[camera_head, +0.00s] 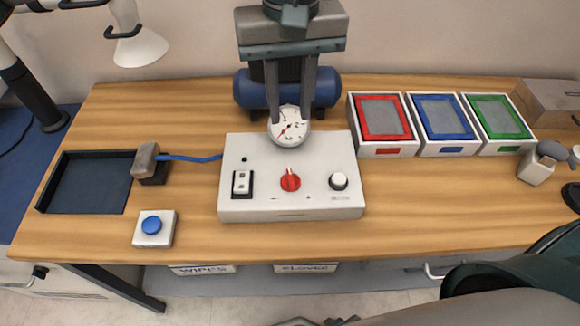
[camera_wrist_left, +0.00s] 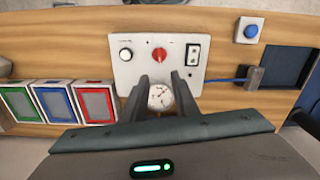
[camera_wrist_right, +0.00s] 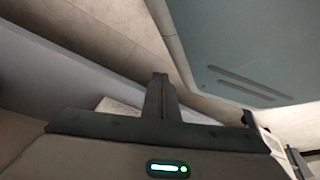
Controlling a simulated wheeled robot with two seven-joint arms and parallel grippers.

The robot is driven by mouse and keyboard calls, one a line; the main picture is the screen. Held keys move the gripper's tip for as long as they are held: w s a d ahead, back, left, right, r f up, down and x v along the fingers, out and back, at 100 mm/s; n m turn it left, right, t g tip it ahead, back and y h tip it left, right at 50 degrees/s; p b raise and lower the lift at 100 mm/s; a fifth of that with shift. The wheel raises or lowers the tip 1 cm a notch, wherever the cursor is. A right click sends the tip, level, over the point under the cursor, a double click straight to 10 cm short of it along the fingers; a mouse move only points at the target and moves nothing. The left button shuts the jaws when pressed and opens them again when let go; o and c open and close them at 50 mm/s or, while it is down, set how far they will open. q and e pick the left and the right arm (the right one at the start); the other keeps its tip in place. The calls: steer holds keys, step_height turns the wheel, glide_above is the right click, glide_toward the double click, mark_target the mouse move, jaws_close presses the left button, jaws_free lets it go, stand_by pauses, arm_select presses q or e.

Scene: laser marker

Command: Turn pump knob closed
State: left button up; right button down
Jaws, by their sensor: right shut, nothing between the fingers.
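A white control box (camera_head: 260,205) stands mid-table with a red knob (camera_head: 290,180) at its centre, its white pointer line running nearly upright. A black-and-white knob (camera_head: 338,181) is on its right and a rocker switch (camera_head: 242,183) on its left. I cannot tell which knob is the pump knob. My left gripper (camera_head: 291,115) points down behind the box, open, its fingers either side of a round gauge (camera_head: 290,133) in the picture; contact is unclear. The left wrist view shows the red knob (camera_wrist_left: 159,54) beyond the fingertips. My right gripper (camera_wrist_right: 160,78) is shut and empty, away from the box.
A blue tank (camera_head: 328,88) stands behind the box. Red, blue and green framed trays (camera_head: 412,146) are at right. A blue button (camera_head: 151,225), a dark tray (camera_head: 85,207) and a corded block (camera_head: 146,160) are at left. The table front is clear.

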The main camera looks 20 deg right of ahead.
mark_target(290, 176)
arm_select(q)
steer(key=shift+f, duration=0.1)
arm_select(e)
steer(key=shift+s, duration=0.1)
